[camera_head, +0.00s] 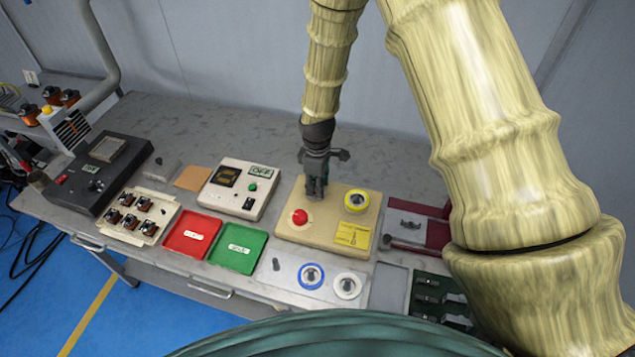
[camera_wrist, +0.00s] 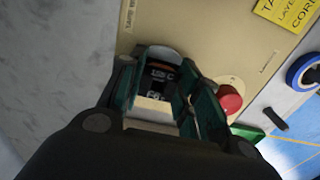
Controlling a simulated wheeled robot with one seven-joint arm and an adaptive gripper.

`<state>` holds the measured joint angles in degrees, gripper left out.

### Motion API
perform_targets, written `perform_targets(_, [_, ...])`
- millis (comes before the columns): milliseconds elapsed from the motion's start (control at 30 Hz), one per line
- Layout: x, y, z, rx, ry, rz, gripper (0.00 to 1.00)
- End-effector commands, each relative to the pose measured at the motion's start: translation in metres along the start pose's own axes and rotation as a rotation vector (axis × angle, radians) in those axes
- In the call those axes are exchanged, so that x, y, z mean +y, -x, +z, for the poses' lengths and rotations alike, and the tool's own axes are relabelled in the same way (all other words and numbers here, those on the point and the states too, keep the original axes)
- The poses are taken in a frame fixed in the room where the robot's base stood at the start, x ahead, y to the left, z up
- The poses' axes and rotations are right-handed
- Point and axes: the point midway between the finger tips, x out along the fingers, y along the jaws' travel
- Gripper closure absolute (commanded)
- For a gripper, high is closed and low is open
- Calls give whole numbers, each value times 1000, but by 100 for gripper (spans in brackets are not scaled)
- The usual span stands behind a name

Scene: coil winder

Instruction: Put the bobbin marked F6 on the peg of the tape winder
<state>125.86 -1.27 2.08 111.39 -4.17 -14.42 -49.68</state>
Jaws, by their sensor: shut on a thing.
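My gripper (camera_head: 316,192) points down over the back left part of the beige tape winder (camera_head: 289,224). In the wrist view, my gripper (camera_wrist: 160,98) has its green-padded fingers shut on a dark bobbin (camera_wrist: 158,84) with a pale lower part. Its label is partly hidden and appears to read F6. The bobbin is close above or at the winder's plate (camera_wrist: 195,32). I cannot make out the peg, or whether the bobbin sits on it. A pale rounded edge shows just beyond the bobbin. The winder has a red button (camera_head: 299,217) and a yellow tape roll (camera_head: 356,200).
Left of the winder are a white control box (camera_head: 240,187), a green tray (camera_head: 238,248), a red tray (camera_head: 192,234) and a rack of several bobbins (camera_head: 136,216). Blue (camera_head: 311,276) and white (camera_head: 347,286) tape rolls lie in front. The table's back strip is mostly clear.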

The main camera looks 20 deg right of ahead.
Motion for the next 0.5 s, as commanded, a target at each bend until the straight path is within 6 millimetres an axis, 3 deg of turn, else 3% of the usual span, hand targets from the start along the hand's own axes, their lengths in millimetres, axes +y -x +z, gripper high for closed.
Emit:
perform_targets(100, [0,-3,0,0,0,0,90])
perform_targets(133, [0,-3,0,0,0,0,65])
perform_targets(267, [0,-2,0,0,0,0,41])
perform_targets(500, [0,-2,0,0,0,0,41])
